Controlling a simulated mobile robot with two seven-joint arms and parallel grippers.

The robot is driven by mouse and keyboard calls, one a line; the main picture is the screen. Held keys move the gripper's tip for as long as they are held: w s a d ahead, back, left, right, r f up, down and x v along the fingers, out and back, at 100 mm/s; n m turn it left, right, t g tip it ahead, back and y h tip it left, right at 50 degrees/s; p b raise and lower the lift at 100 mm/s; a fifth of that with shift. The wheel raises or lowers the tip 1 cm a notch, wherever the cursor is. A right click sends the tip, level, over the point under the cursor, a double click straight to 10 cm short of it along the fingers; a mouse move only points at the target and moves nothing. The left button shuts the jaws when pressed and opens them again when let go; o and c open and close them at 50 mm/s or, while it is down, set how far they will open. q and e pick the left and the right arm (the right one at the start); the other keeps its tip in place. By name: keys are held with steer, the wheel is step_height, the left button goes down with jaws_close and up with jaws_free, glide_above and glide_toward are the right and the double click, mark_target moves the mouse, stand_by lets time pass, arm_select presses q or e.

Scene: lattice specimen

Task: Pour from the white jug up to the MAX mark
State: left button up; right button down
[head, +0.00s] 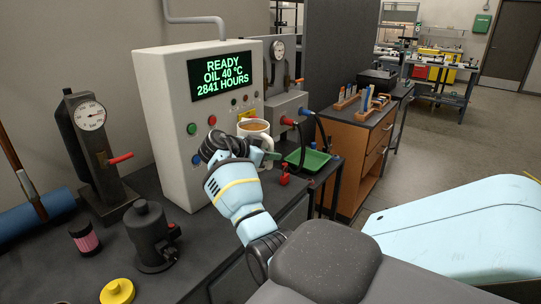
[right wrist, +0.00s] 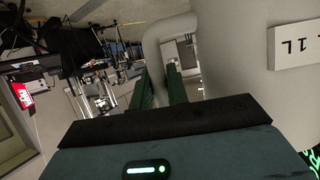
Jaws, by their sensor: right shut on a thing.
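The white jug (head: 255,129) shows in the head view in front of the tall machine, near upright, with brown liquid inside. In the right wrist view its pale body (right wrist: 240,60) fills the right side, with a label reading "1 L" upside down. My right gripper (head: 268,156) is shut on the jug's handle. The handle (right wrist: 172,28) also shows between the two green fingers in the right wrist view. The jug's base is partly hidden behind my wrist. I see no MAX mark in either view. My left gripper is not in view.
The white machine (head: 165,110) has a screen reading READY, OIL 40 °C, 2841 HOURS. A green tray (head: 308,160) lies right of the jug. A black gauge unit (head: 92,150), a dark pot (head: 150,236) and a yellow cap (head: 117,292) stand on the left of the bench.

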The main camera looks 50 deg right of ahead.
steer(key=shift+r, duration=0.3)
